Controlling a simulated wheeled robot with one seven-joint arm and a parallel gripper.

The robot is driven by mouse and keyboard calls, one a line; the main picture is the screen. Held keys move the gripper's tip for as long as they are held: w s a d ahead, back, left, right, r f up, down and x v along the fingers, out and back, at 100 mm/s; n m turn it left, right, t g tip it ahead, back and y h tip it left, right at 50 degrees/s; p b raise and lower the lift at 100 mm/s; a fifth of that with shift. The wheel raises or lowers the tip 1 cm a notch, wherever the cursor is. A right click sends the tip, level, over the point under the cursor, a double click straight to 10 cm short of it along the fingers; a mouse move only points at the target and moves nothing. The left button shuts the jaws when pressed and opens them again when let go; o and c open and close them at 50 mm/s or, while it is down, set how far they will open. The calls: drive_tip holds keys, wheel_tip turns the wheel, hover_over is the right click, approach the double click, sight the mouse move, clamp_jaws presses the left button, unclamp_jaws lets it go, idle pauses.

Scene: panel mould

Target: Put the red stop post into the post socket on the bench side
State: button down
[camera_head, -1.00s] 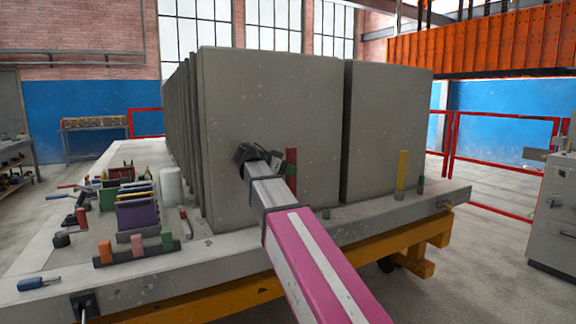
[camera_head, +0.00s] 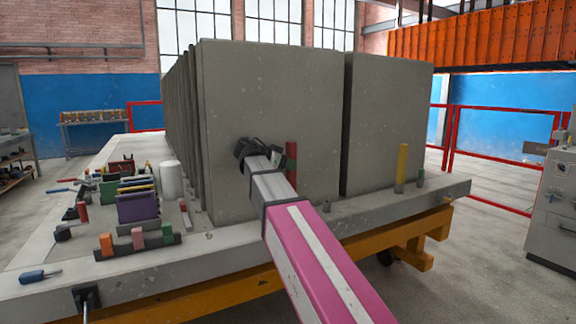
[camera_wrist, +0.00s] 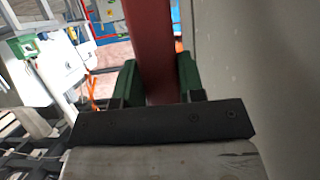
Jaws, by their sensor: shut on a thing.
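The red stop post (camera_head: 291,152) is upright in my gripper (camera_head: 286,163), in front of the large grey panel face. In the wrist view, the red post (camera_wrist: 150,40) stands between the two green fingers of my gripper (camera_wrist: 158,78), which are shut on it. A small grey socket (camera_head: 327,207) shows on the bench edge, just right of my arm, below and to the right of the post. Another small grey piece (camera_head: 420,178) stands on the edge further right. I cannot tell for sure which is the post socket.
A yellow post (camera_head: 402,162) stands upright on the bench edge at the right. Tall grey panels (camera_head: 390,125) fill the middle of the bench. A rack with coloured blocks (camera_head: 137,247), a purple holder (camera_head: 138,207) and a white cylinder (camera_head: 171,180) crowd the left.

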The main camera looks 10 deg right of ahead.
drive_tip(key=shift+f, duration=3.05)
idle(0.6)
drive_tip(key=c, duration=0.6)
unclamp_jaws()
drive_tip(key=shift+c, duration=0.2)
drive_tip(key=shift+a, duration=0.1)
drive_tip(key=v, duration=1)
drive_tip(key=shift+a, duration=0.25)
drive_tip(key=shift+s+r, duration=0.15)
drive_tip(key=shift+s, duration=0.05)
